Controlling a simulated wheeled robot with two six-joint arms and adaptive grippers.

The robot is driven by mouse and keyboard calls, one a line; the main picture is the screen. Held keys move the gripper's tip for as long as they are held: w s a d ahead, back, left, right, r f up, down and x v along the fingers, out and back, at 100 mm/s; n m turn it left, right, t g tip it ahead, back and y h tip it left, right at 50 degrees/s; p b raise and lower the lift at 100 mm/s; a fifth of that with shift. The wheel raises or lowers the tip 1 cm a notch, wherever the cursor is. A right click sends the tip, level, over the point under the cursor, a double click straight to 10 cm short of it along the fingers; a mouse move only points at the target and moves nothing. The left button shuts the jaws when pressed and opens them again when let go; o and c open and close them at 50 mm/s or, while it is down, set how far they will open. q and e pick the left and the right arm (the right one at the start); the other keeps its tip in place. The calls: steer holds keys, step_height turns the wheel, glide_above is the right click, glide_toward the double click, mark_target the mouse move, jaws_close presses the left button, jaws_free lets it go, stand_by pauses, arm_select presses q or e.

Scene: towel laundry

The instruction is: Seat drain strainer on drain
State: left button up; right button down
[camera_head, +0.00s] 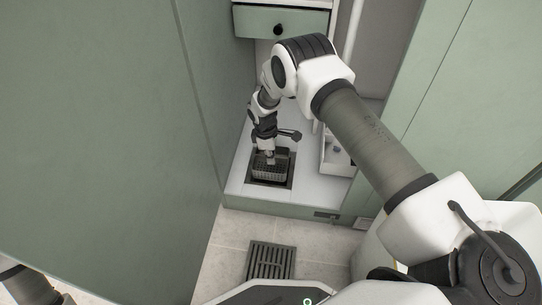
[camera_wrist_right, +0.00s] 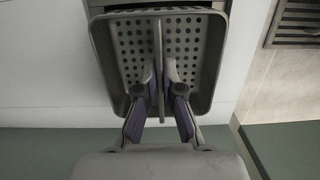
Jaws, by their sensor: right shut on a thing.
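The drain strainer (camera_head: 270,174) is a grey, square, perforated basket with a central upright rib. It is at the dark square drain (camera_head: 289,166) in the white floor of the alcove. My right gripper (camera_head: 269,157) is above it, pointing down. In the right wrist view, the fingers (camera_wrist_right: 160,82) are shut on the central rib of the strainer (camera_wrist_right: 131,48). The strainer covers most of the drain, and I cannot tell whether it is seated or just above. My left gripper is not in view; only part of my left arm shows at lower left.
A slotted floor grate (camera_head: 270,261) lies in the tiled floor in front of the alcove. A white open box (camera_head: 337,158) stands right of the drain. A green drawer (camera_head: 280,22) is above. A green panel (camera_head: 105,130) closes off the left.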

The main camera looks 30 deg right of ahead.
mark_target(271, 166)
steer(key=shift+f+b, duration=0.4)
steer(key=shift+f, duration=0.25)
steer(key=shift+f+b, duration=0.5)
steer(key=shift+f, duration=0.2)
steer(key=shift+f+b, duration=0.4)
steer(key=shift+f, duration=0.25)
steer(key=shift+f, duration=0.1)
steer(key=shift+f+b, duration=0.7)
steer(key=shift+f, duration=0.15)
steer(key=shift+f, duration=0.35)
steer(key=shift+f+b, duration=0.7)
steer(key=shift+b, duration=0.1)
steer(key=c, duration=0.8)
jaws_free()
steer(key=shift+o, duration=0.2)
